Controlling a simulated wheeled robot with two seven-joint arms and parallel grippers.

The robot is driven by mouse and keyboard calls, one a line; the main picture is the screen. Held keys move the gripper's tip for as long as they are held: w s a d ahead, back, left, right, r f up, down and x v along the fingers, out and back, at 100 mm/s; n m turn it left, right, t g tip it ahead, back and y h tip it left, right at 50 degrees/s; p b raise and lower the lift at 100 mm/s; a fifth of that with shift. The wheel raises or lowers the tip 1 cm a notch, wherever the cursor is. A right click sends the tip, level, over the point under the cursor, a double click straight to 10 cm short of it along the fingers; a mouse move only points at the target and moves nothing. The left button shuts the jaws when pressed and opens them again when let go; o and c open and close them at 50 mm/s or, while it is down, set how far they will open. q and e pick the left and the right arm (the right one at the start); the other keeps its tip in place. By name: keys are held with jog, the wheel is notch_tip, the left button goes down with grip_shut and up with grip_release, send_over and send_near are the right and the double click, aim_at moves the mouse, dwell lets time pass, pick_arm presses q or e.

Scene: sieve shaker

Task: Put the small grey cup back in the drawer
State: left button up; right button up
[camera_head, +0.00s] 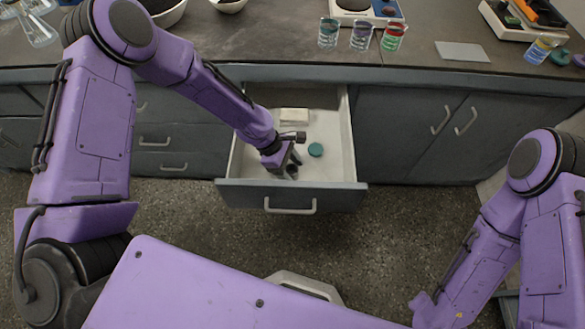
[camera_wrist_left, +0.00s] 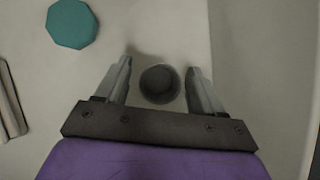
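The drawer (camera_head: 334,183) is pulled open below the counter. My left gripper (camera_head: 292,170) reaches down inside it, near its front. In the left wrist view, the small grey cup (camera_wrist_left: 160,84) is round and dark and stands on the drawer floor. It sits between the two spread fingers of my left gripper (camera_wrist_left: 160,82), with a gap visible on each side. In the head view the cup is hidden or too small to make out at the gripper. My right arm is at the right of the head view; its gripper is not visible.
A teal disc (camera_head: 315,150) lies in the drawer, also seen in the left wrist view (camera_wrist_left: 72,23). A pale block (camera_head: 294,115) lies at the drawer's back. Glasses with coloured bands (camera_head: 361,36) stand on the counter (camera_head: 270,40) above. Closed cabinet doors (camera_head: 405,130) are to the right.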

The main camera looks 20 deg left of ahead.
pick_arm(q)
jog(key=shift+r, duration=0.1)
jog(key=shift+a+r, duration=0.1)
jog(key=shift+r, duration=0.2)
jog(key=p+v, duration=0.2)
jog(key=v, duration=0.9)
jog(key=shift+a+r, duration=0.15)
jog(key=shift+r, duration=0.05)
dwell(0.3)
